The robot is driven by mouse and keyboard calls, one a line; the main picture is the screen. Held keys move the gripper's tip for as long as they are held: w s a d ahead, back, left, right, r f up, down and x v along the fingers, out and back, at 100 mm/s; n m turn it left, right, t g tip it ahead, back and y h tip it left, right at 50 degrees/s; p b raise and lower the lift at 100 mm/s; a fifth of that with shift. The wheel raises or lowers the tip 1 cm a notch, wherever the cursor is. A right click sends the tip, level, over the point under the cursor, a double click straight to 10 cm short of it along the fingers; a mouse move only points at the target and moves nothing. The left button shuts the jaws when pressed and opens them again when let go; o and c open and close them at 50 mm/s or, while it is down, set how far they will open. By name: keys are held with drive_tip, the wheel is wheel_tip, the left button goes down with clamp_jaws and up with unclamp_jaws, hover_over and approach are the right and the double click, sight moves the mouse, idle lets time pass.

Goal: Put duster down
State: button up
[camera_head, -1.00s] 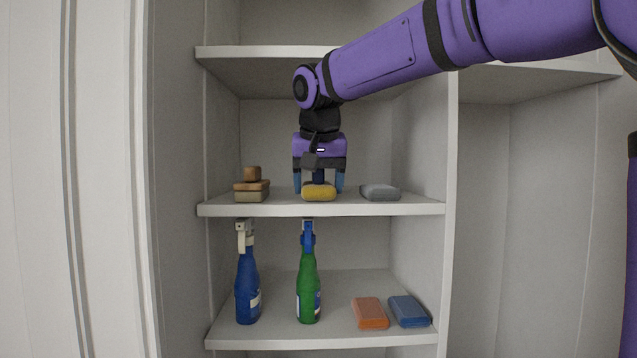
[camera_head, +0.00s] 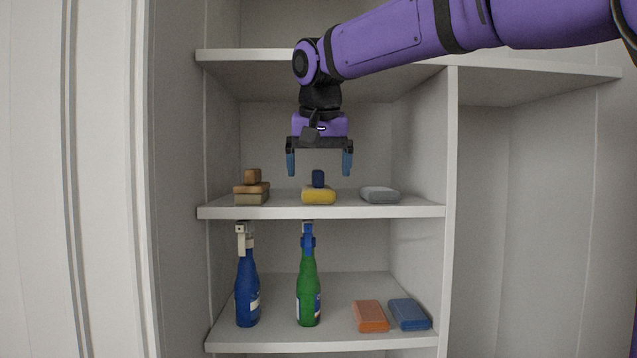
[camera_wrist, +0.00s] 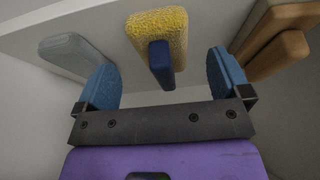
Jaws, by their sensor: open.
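The duster (camera_head: 318,195) has a yellow fuzzy pad and a dark blue handle. It rests on the middle shelf (camera_head: 380,210) with its handle up. It also shows in the wrist view (camera_wrist: 157,35), between and beyond the two blue fingers. My gripper (camera_head: 319,172) is open and empty above the duster, with a finger to either side and clear of the handle. In the wrist view my gripper (camera_wrist: 163,80) holds nothing between its fingers.
A brown and tan brush-like block (camera_head: 251,190) is left of the duster, and a grey block (camera_head: 380,194) is right. Below stand a blue bottle (camera_head: 247,290), a green bottle (camera_head: 308,288), an orange block (camera_head: 370,316) and a blue block (camera_head: 408,313). The upper shelf (camera_head: 270,55) is close above.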

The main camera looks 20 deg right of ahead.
drive_tip(key=d+v, duration=0.1)
drive_tip(key=v, duration=0.6)
drive_tip(key=shift+a+r, duration=0.45)
drive_tip(key=shift+a, duration=0.1)
drive_tip(key=shift+s, duration=0.2)
drive_tip(key=s+d+f+n, duration=0.1)
drive_tip(key=s+d+f, duration=0.3)
drive_tip(key=s+f, duration=0.7)
drive_tip(key=s+d+f+n+t+y, duration=0.1)
drive_tip(key=s+d+f, duration=0.4)
drive_tip(key=s+f, duration=0.7)
wheel_tip(320, 180, down, 4)
drive_tip(key=shift+f+n, duration=0.15)
drive_tip(key=shift+n, duration=0.65)
drive_tip(key=shift+o, duration=0.5)
